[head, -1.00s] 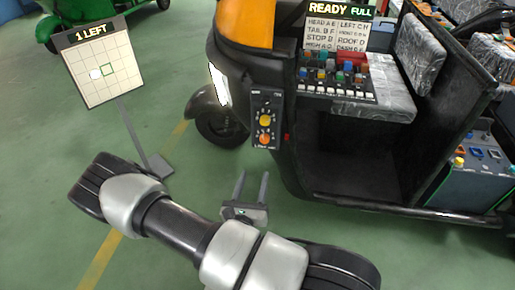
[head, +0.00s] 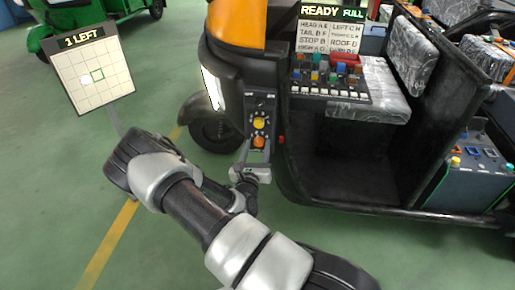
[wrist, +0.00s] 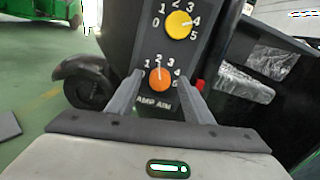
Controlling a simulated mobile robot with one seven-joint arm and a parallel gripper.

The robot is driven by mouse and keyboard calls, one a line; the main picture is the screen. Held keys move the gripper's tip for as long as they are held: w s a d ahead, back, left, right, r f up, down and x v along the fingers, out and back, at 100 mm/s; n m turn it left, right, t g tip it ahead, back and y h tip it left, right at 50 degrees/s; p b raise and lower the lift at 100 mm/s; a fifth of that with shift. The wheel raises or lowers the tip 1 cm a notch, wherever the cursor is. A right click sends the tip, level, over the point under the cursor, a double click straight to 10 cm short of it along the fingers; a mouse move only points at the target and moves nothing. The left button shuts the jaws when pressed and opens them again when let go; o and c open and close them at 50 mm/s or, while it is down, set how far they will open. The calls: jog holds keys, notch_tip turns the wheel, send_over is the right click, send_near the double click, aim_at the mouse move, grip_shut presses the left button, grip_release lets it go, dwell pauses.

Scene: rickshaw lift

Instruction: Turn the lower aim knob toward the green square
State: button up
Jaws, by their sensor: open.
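The lower aim knob is an orange dial (wrist: 160,79) on a dark panel at the rickshaw's front; it also shows in the head view (head: 259,142). Its white pointer stands nearly straight up, around the 2. My gripper (wrist: 161,80) is open, with one finger on each side of the orange knob; I cannot tell whether they touch it. The target board (head: 119,85) at the left reads "1 LEFT". It has a white spot (head: 85,79) just left of the green square (head: 97,75).
A yellow knob (wrist: 178,26) sits just above the orange one, its pointer near 4. The rickshaw's front wheel (head: 214,132) is left of the panel. A switch console (head: 325,85) rests by the seat. Open green floor lies in front.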

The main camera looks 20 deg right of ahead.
jog(key=shift+w+d, duration=0.25)
jog(key=shift+w, duration=0.1)
jog(key=c, duration=1.1)
jog(key=shift+o, duration=0.2)
jog(key=m+p, duration=0.3)
jog(key=shift+s+r+m, duration=0.1)
jog(key=shift+r+m, duration=0.05)
jog(key=shift+m, duration=0.15)
jog(key=shift+f+m+p, duration=0.2)
jog(key=shift+m+p, duration=0.95)
jog(key=shift+m, duration=0.95)
